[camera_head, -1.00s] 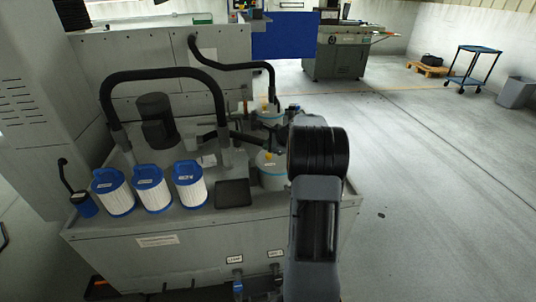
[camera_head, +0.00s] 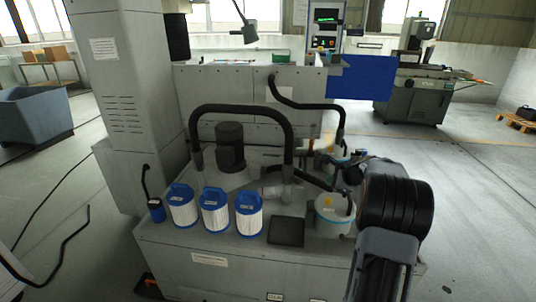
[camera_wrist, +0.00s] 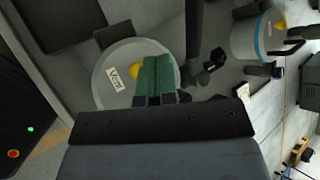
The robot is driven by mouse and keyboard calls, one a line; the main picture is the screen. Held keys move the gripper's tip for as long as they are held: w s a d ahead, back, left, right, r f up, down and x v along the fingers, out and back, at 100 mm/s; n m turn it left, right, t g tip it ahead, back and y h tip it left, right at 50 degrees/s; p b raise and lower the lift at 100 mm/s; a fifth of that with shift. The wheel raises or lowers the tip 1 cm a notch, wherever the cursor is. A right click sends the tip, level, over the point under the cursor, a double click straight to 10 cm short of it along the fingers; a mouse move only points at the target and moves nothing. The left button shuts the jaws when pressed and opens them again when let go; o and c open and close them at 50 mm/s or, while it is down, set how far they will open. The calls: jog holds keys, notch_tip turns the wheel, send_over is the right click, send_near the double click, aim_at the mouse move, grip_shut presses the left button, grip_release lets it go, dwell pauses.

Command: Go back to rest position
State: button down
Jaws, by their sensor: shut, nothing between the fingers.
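My gripper (camera_wrist: 157,62) shows in the wrist view with its two green fingers together and nothing between them. It hangs over a round pale canister (camera_wrist: 110,85) with a yellow knob and a small written label; the fingers cover part of its lid. I cannot tell the height of the fingertips above the lid. In the head view my dark arm stands at the right front and hides most of the gripper. The same canister (camera_head: 330,218) appears just left of the arm.
Three white pleated filters (camera_head: 215,212) with blue caps stand on the grey machine's tank. A flat black tray (camera_head: 286,232) lies beside them. A black hose arch (camera_head: 243,110) rises behind. A second canister (camera_wrist: 247,40) is close by. Open floor (camera_head: 470,215) lies to the right.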

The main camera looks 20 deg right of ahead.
jog(key=shift+n, duration=0.3)
jog(key=s+f+n, duration=0.1)
jog(key=s+a+f+n+g, duration=0.1)
jog(key=s+f+n+g, duration=0.1)
jog(key=shift+s+a+f, duration=0.25)
jog(key=shift+f, duration=0.15)
jog(key=s+a+r+n+g+h+p, duration=0.1)
jog(key=s+a+r+n+p, duration=0.5)
jog(key=s+a+r+n, duration=0.3)
jog(key=s+a+r+n+g+h+p, duration=0.1)
jog(key=s+a+r+n+g+p, duration=0.1)
jog(key=s+a+r+n+p, duration=0.4)
jog(key=s+a+r+n, duration=0.4)
jog(key=s+a, duration=0.4)
jog(key=a, duration=0.3)
jog(key=shift+s+a+r+n+h, duration=0.15)
jog(key=shift+s+a+n+h, duration=0.15)
jog(key=shift+n, duration=0.4)
jog(key=shift+d, duration=0.1)
